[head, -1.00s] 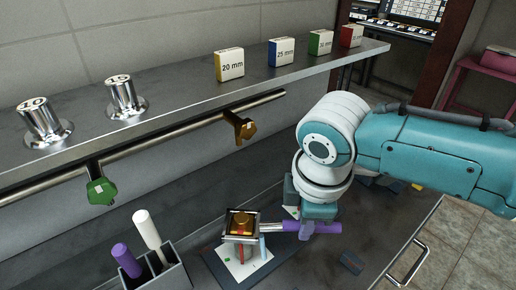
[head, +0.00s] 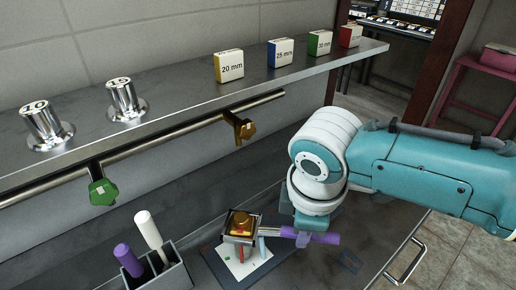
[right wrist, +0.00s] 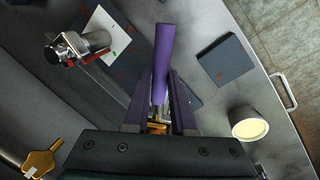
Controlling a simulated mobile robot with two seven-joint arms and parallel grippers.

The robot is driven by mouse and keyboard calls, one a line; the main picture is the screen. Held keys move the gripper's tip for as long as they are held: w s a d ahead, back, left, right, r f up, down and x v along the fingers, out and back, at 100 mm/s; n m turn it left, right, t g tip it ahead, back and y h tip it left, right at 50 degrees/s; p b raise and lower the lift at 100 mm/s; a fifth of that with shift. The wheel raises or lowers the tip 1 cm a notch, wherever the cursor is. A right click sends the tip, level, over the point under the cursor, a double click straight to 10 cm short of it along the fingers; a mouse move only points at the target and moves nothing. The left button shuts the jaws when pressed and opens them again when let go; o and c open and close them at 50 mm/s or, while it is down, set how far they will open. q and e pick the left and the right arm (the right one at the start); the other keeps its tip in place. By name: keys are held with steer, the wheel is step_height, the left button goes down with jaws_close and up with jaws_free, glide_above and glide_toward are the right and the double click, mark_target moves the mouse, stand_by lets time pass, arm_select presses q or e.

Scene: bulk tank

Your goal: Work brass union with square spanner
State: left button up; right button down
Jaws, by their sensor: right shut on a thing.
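The brass union (head: 240,219) stands over the card and dark mat in the lower middle of the head view. The square metal head of the spanner (head: 269,232) surrounds it in the picture; I cannot tell how closely they fit. The spanner's purple handle (head: 325,238) points right and slightly toward the front. My right gripper (head: 303,234) is shut on the purple handle. In the right wrist view my right gripper (right wrist: 160,100) shows its fingers on both sides of the purple handle (right wrist: 162,55). My left gripper is not in view.
A grey holder (head: 168,276) with a purple-handled and a white-handled tool stands left of the mat (head: 212,260). A pipe (head: 165,138) with green (head: 103,191) and brown (head: 242,129) valve handles runs under the shelf (head: 190,98). The shelf bears two metal pieces and several size-marked boxes.

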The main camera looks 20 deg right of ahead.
steer(key=s+a+m+g+h+p, duration=0.1)
steer(key=s+a+m+g, duration=0.1)
steer(key=s+a+m, duration=0.3)
steer(key=a+m, duration=0.4)
steer(key=m, duration=0.3)
steer(key=shift+s+a+p, duration=0.15)
steer(key=shift+a+p, duration=0.1)
steer(key=shift+p, duration=0.1)
stand_by(2.2)
steer(key=shift+d+p, duration=0.3)
steer(key=shift+p, duration=0.1)
step_height(320, 180, up, 7)
steer(key=p, duration=0.7)
stand_by(0.7)
